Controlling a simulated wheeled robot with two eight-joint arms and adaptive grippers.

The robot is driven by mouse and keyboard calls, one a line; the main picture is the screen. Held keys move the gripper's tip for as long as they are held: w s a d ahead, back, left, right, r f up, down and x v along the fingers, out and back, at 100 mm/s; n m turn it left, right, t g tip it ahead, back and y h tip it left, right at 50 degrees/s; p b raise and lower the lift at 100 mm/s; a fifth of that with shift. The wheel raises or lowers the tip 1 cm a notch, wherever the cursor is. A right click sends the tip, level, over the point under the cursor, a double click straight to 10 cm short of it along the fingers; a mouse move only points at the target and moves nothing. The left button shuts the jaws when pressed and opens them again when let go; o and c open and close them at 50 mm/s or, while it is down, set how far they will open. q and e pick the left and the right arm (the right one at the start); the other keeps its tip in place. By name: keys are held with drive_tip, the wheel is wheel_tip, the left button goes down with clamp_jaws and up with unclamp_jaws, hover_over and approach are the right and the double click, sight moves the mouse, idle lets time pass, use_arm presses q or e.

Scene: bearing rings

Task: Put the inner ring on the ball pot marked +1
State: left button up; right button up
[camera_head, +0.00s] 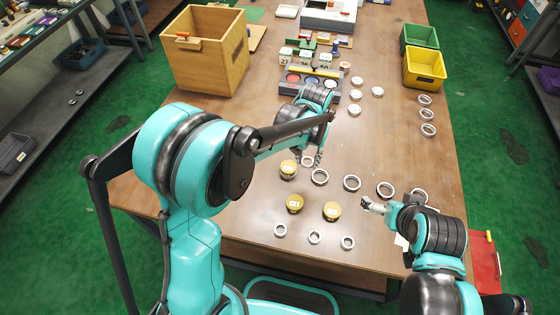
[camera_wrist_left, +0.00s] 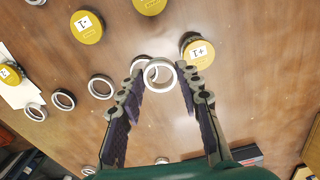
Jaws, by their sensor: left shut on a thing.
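My left gripper (camera_head: 308,158) points down over the table's middle and is shut on a small silver ring (camera_wrist_left: 159,74), held upright facing the wrist camera between the fingertips. The held ring also shows in the head view (camera_head: 307,161). The gold pot marked +1 (camera_wrist_left: 198,50) is just beyond the right fingertip in the left wrist view; it appears to be the gold pot (camera_head: 288,168) beside the gripper in the head view. Ring and pot look apart; the height gap is unclear. My right gripper (camera_head: 372,206) is low at the right; its finger opening is unclear.
Two more gold pots (camera_head: 294,203) (camera_head: 331,210) stand nearer the front. A row of larger rings (camera_head: 352,183) runs right, and small rings (camera_head: 314,238) lie near the front edge. A wooden box (camera_head: 206,55) and green and yellow bins (camera_head: 424,68) stand farther back.

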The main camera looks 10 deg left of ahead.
use_arm(q)
drive_tip(key=d+r, duration=0.3)
drive_tip(key=d, duration=0.1)
drive_tip(key=b, duration=0.3)
hover_over(289, 167)
drive_tip(key=shift+m, duration=0.3)
wheel_tip(289, 167, down, 7)
drive_tip(key=shift+w+f, duration=0.15)
drive_tip(key=shift+a+f+b, duration=0.15)
drive_tip(key=shift+f+b, duration=0.65)
drive_tip(key=shift+f, duration=1.2)
drive_tip(key=shift+f, duration=0.2)
drive_tip(key=o, duration=1.2)
drive_tip(key=shift+c, duration=0.2)
